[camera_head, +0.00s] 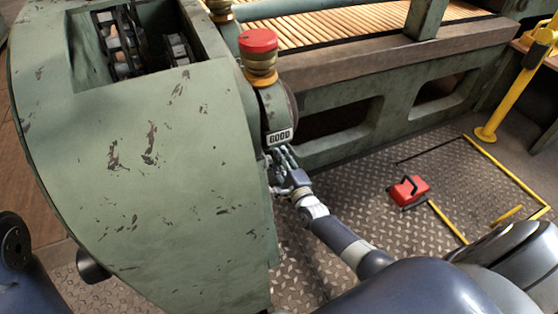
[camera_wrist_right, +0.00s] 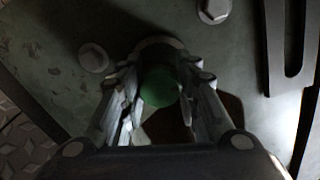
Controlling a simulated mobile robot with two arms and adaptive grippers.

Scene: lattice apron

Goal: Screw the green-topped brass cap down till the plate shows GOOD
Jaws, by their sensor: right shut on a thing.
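The green-topped cap (camera_wrist_right: 160,86) shows in the right wrist view, between the fingers of my right gripper (camera_wrist_right: 160,92). The fingers are shut on it from both sides. The brass side of the cap is hidden there. In the head view my right gripper (camera_head: 281,165) is at the machine's side, just below the small plate (camera_head: 279,136); the cap is hidden there by the fingers and housing. The plate reads GOOD. My left gripper is not in view.
A red-topped brass cap (camera_head: 259,48) stands above the plate on the green machine (camera_head: 180,150). Bolt heads (camera_wrist_right: 93,57) flank the cap. A red box with a black handle (camera_head: 408,191) lies on the tread-plate floor. A yellow post (camera_head: 512,85) stands at right.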

